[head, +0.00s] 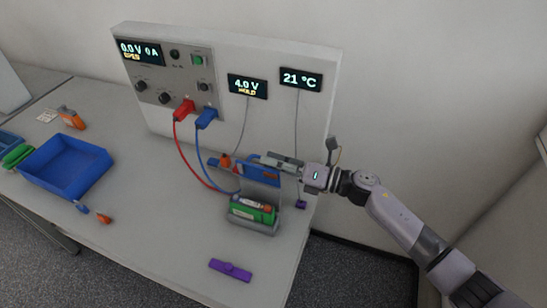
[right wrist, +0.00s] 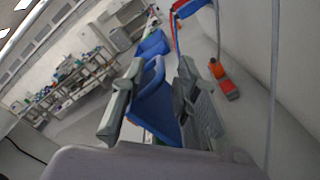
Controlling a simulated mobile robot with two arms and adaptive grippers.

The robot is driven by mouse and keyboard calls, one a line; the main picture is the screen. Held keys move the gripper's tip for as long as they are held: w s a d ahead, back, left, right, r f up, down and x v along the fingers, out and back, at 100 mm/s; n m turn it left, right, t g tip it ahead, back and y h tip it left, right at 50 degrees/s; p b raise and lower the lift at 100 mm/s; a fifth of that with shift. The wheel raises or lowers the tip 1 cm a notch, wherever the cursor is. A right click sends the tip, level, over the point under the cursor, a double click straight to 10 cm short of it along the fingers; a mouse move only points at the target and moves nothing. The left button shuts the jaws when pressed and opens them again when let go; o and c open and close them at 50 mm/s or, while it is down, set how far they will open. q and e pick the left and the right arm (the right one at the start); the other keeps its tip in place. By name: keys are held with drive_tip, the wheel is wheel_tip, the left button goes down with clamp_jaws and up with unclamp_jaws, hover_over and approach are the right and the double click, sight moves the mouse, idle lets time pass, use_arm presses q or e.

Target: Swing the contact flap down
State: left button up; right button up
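The contact flap (head: 260,175) is a blue piece standing raised at the back of a grey holder (head: 262,228). A green battery cell (head: 250,211) lies in the holder below it. My right gripper (head: 272,162) is at the top of the flap, its arm coming in from the right. In the right wrist view, the flap (right wrist: 155,106) shows between the two fingers (right wrist: 155,98). The fingers are apart, and I cannot tell whether either touches it. My left gripper is in neither view.
A grey panel (head: 320,113) with displays stands behind. Red (head: 184,111) and blue (head: 206,118) plugs have cables running to the holder area. A blue bin (head: 66,184) stands at left. A purple clip (head: 231,270) lies in front. The table's front middle is mostly clear.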

drive_tip(key=shift+c, duration=0.5)
drive_tip(key=c, duration=0.5)
clamp_jaws()
drive_tip(key=shift+s+f, duration=0.15)
drive_tip(key=shift+f, duration=0.05)
